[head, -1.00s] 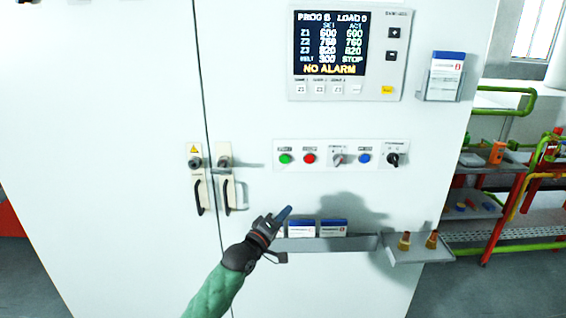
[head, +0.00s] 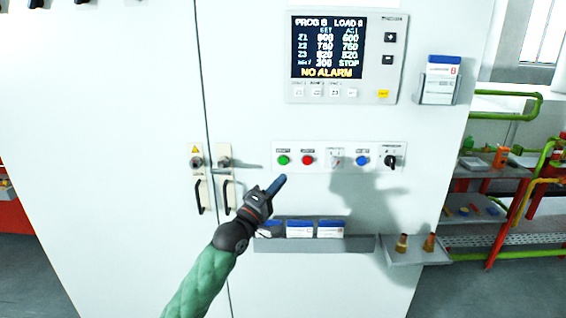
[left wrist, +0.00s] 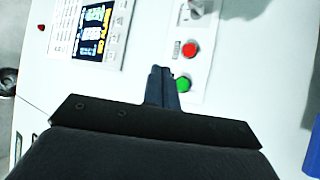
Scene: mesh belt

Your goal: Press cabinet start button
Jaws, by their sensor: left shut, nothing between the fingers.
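The cabinet (head: 250,60) is a large white enclosure with a row of controls on a light strip (head: 317,168). The green button (head: 283,160) is leftmost in the row, with the red button (head: 307,160) beside it. My left gripper (head: 281,179) is shut and empty, its blue fingertips just below the green button in the head view. In the left wrist view the closed fingers (left wrist: 160,75) point toward the strip, close beside the green button (left wrist: 183,84), with the red button (left wrist: 190,50) beyond. I cannot tell whether the fingertips touch the panel. My right gripper is not in view.
A display panel (head: 397,75) reading NO ALARM is above the controls. Door handles (head: 199,190) are at left. A shallow tray (head: 345,245) with cards and a small shelf (head: 415,252) project below. Racks (head: 480,180) stand at the right.

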